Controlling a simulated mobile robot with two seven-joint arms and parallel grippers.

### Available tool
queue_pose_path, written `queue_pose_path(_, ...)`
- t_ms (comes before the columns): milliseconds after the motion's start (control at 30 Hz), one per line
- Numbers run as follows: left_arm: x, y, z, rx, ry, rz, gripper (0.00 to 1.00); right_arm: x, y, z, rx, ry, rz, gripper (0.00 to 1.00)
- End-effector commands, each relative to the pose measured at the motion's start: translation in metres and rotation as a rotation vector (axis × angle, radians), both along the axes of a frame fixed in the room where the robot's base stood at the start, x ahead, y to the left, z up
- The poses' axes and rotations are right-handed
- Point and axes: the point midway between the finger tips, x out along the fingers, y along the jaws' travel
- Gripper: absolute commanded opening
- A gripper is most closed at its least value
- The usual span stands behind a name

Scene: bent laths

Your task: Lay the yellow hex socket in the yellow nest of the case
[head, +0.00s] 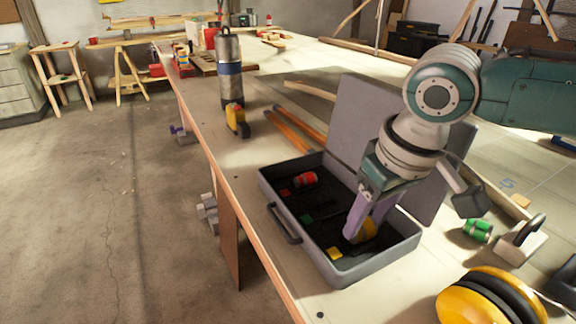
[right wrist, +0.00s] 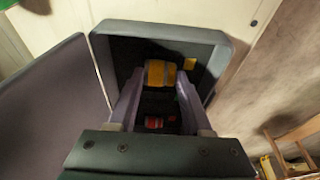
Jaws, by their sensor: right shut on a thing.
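The grey case (head: 319,272) lies open on the workbench, its lid raised at the back. My right gripper (head: 362,231) points down inside the case outline, shut on the yellow hex socket (head: 369,229). In the right wrist view the yellow socket (right wrist: 160,73) lies crosswise between the two fingers. The yellow nest mark (head: 335,253) is in the near part of the case, beside the socket; it also shows in the right wrist view (right wrist: 189,63). I cannot tell whether the socket touches the case floor. My left gripper is out of view.
A red socket (head: 306,180) lies in the far part of the case, near a red mark. A green mark (head: 307,219) shows in the middle. A green socket (head: 478,230) lies on the bench to the right, near yellow ear defenders (head: 462,302). A steel flask (head: 230,70) stands behind.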

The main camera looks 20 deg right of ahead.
Motion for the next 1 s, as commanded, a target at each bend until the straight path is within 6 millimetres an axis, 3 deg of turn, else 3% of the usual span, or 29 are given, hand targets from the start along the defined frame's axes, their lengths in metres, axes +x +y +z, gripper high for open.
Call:
queue_pose_path(767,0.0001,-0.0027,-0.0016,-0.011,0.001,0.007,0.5,-0.0001,-0.0002,-0.0073,-0.001,0.0,0.0,0.0)
queue_pose_path(800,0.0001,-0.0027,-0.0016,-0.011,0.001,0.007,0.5,-0.0001,-0.0002,-0.0073,-0.001,0.0,0.0,0.54)
queue_pose_path(1000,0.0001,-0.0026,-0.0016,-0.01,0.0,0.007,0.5,-0.0001,-0.0003,-0.0073,-0.001,0.0,0.0,0.77)
